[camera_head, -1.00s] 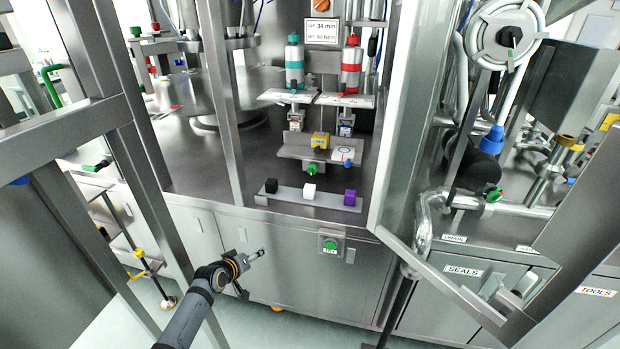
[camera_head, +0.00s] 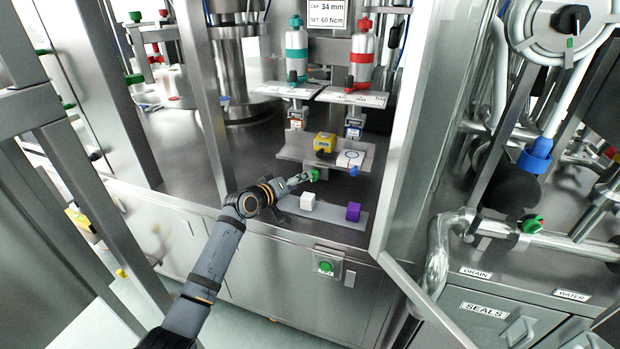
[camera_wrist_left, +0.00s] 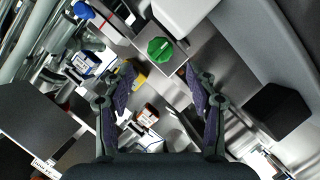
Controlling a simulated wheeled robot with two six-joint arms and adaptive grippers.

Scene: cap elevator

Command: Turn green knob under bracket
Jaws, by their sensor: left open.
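The green knob (camera_head: 315,174) sits on a small block under the front of the metal bracket (camera_head: 290,152) in the head view. Contact is not visible. My right gripper is not in view.
A light strip (camera_head: 280,209) below the bracket holds a white cube (camera_head: 308,201) and a purple cube (camera_head: 353,211). A black cube (camera_wrist_left: 277,110) shows in the wrist view. A metal post (camera_head: 205,100) stands left; a slanted frame (camera_head: 425,125) stands right. Another green button (camera_head: 326,267) is on the cabinet front.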

